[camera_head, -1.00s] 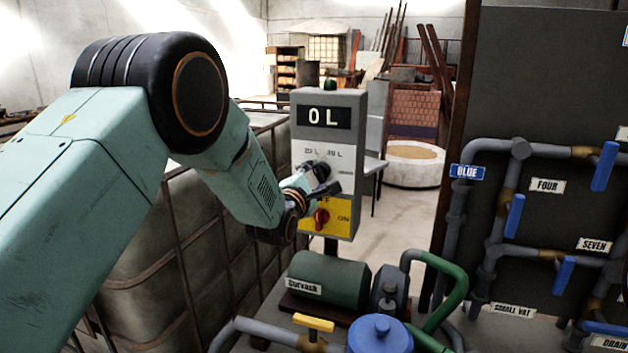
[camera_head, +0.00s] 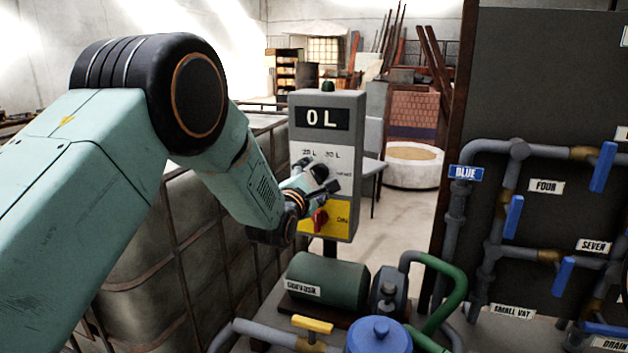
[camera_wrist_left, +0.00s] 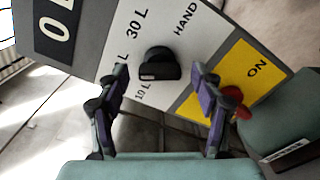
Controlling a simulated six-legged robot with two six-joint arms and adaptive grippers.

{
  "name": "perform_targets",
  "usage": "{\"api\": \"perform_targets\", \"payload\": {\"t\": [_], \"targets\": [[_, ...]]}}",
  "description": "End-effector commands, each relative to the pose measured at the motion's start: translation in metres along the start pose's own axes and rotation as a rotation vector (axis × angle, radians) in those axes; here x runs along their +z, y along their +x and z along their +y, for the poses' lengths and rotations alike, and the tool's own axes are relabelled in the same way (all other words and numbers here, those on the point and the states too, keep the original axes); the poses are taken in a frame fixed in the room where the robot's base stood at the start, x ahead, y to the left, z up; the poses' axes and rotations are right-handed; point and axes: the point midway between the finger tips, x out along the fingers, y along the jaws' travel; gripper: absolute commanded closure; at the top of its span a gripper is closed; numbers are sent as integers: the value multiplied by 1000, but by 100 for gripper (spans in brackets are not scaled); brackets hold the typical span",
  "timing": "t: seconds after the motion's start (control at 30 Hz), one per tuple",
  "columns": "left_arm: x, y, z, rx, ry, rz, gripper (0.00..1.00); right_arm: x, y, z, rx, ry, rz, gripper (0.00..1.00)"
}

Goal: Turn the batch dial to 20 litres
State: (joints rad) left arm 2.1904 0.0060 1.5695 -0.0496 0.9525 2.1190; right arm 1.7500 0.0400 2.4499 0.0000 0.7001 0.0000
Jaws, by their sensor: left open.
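The grey control box (camera_head: 352,104) stands beyond the pump, its display reading 0 L. In the left wrist view the black batch dial (camera_wrist_left: 158,65) sits on the white panel, with 30 L, 10 L and HAND marks around it; another mark is partly covered by a finger. My left gripper (camera_head: 326,178) is in front of the panel and hides the dial in the head view. In the left wrist view the left gripper (camera_wrist_left: 160,82) is open, its fingers on either side of the dial, apart from it. My right gripper is not in view.
A red switch (camera_head: 320,219) sits on the yellow panel below, close to one finger in the left wrist view. A green pump (camera_head: 328,279) and blue-capped vessel (camera_head: 379,336) stand in front. Pipes with blue valve handles (camera_head: 513,216) are at right.

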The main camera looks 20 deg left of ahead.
Motion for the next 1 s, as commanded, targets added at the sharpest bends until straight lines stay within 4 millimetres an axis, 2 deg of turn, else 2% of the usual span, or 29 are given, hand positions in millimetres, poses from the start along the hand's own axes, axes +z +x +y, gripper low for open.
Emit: {"api": "perform_targets", "payload": {"t": [0.27, 0.43, 1.0], "targets": [[-1, -1, 0, -1, -1, 2, 32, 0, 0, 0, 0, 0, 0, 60], [-1, -12, 0, -2, -1, 3, 32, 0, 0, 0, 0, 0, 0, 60], [-1, -98, 0, -2, -1, 2, 32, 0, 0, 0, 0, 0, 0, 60]]}}
